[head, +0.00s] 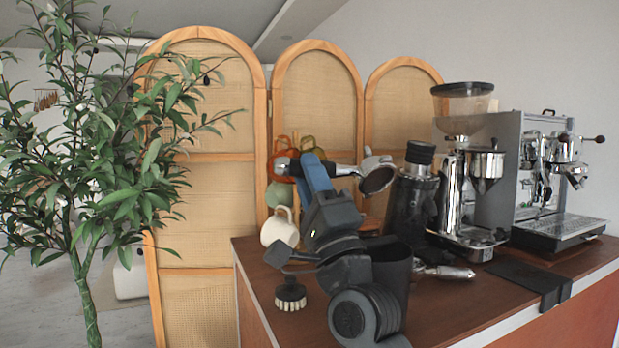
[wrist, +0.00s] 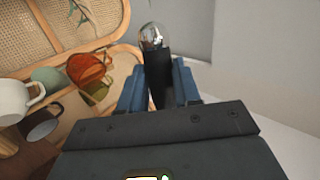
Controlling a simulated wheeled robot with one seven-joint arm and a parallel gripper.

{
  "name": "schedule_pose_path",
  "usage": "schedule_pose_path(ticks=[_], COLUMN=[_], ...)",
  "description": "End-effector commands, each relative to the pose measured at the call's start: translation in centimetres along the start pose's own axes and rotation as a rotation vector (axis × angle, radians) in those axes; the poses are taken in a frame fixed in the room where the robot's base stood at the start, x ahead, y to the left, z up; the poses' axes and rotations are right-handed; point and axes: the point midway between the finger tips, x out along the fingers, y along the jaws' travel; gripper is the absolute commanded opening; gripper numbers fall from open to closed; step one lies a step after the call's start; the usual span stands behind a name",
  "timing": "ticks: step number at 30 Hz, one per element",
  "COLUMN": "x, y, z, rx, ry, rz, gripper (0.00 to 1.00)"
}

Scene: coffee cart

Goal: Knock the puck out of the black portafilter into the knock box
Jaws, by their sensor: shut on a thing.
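My gripper (head: 313,168) is raised above the counter, its blue fingers shut on the handle of the black portafilter (head: 378,179). The portafilter lies roughly level, its chrome head to the right of my fingers and tilted so that a dark round face shows. I cannot tell whether that face is the puck. A black open-topped container (head: 394,270), which looks like the knock box, stands on the counter below, partly hidden by my arm.
A cream mug (head: 280,229) and a brush (head: 291,293) stand at the counter's left. A second portafilter (head: 445,271) lies right of the container. A black grinder (head: 411,207), a chrome grinder (head: 468,190) and an espresso machine (head: 545,190) stand at the right.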

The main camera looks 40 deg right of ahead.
Motion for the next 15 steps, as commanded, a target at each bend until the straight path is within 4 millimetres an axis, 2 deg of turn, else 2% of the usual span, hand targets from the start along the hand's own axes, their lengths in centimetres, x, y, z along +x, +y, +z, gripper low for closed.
schedule_pose_path(ticks=[3,15], x=[-1.6,-4.3], y=[1.4,4.1], z=[0.1,0.3], rx=[-0.001,-0.003], ry=[0.001,0.002], rz=[-0.003,-0.001], gripper=[0.0,0.0])
